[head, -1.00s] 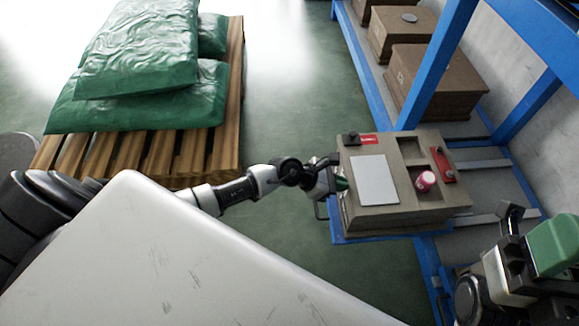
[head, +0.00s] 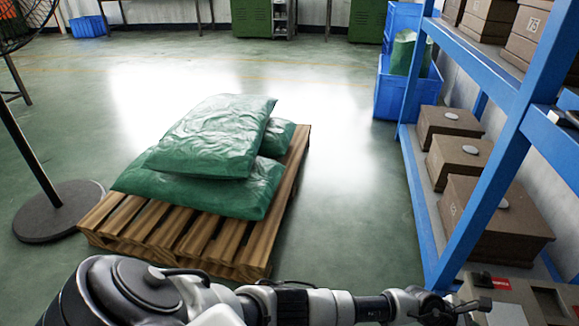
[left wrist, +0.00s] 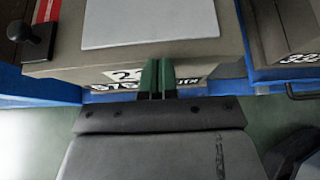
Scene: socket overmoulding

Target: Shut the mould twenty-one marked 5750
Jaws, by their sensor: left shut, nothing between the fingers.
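The mould (head: 540,290) is at the bottom right corner of the head view, a grey-brown block on the blue shelf, mostly cut off by the frame edge. In the left wrist view its front face (left wrist: 60,68) carries a white label (left wrist: 120,78), partly hidden by my fingers, with a 2 and part of 575 readable. A pale flat plate (left wrist: 150,22) lies on its top. My left gripper (left wrist: 157,65) has its green fingers together, empty, at the label; I cannot tell whether they touch it. In the head view the left gripper (head: 470,305) is beside the mould's left edge.
Another box (left wrist: 285,30) with a number stands right of the mould. A black knob (left wrist: 33,35) is at the mould's left. Further boxes (head: 495,220) sit behind on the blue rack (head: 480,180). A pallet (head: 230,250) with green sacks (head: 215,150) stands left; floor between is clear.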

